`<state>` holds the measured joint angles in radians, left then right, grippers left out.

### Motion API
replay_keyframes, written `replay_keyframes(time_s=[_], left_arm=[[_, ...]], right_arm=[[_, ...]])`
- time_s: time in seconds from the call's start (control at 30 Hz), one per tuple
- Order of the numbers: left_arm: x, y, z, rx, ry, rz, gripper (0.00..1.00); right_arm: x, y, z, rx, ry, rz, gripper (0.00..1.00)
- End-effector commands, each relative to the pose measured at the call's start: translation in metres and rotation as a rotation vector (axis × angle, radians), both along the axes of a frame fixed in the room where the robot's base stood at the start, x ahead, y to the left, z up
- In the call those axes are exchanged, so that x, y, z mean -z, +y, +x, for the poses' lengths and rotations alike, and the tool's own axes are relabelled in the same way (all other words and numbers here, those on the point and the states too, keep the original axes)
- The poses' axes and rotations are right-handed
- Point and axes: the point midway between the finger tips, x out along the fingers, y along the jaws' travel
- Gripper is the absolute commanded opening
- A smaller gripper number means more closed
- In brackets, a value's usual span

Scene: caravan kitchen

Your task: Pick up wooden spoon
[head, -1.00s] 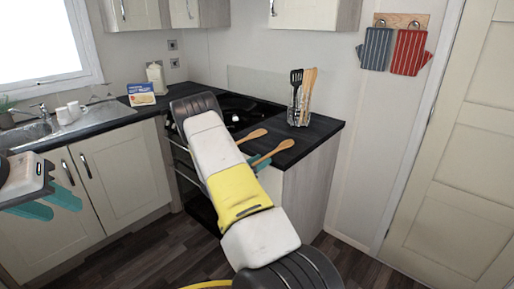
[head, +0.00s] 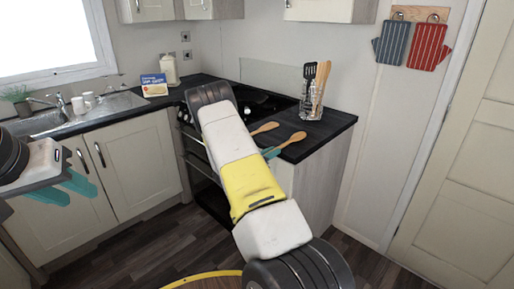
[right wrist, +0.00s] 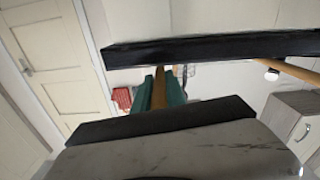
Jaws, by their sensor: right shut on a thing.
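Two wooden spoons show at the counter's front corner in the head view. The nearer wooden spoon (head: 291,140) has its handle between the teal fingers of my right gripper (head: 271,153), which is shut on it. In the right wrist view the handle (right wrist: 160,88) runs between the teal fingers (right wrist: 162,92). The farther wooden spoon (head: 265,128) lies beside it, partly hidden by my right arm. I cannot tell whether the held spoon is clear of the counter. My left gripper (head: 62,190) is at the left, open and empty, well away from the spoons.
A black hob (head: 258,106) lies to the left, partly behind my arm. A sink (head: 110,103), box (head: 154,85) and white canister (head: 169,70) are farther left. A round wooden top (head: 200,281) shows at the bottom.

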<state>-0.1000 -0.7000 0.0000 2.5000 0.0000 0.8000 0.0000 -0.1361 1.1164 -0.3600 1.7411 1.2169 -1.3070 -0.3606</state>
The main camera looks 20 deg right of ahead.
Motion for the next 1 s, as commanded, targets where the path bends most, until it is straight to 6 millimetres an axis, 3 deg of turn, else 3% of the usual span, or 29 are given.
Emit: replay_keyframes(time_s=[0.23, 0.7, 1.0], left_arm=[[0.000, 0.000, 0.000, 0.000, 0.000, 0.000, 0.36], [0.000, 0.000, 0.000, 0.000, 0.000, 0.000, 0.36], [0.000, 0.000, 0.000, 0.000, 0.000, 0.000, 0.36]], right_arm=[[-0.031, 0.001, -0.002, 0.000, -0.001, 0.000, 0.00], [-0.039, 0.033, -0.115, -0.002, 0.004, 0.000, 0.00], [-0.042, 0.042, -0.152, 0.000, 0.001, 0.001, 0.00]])
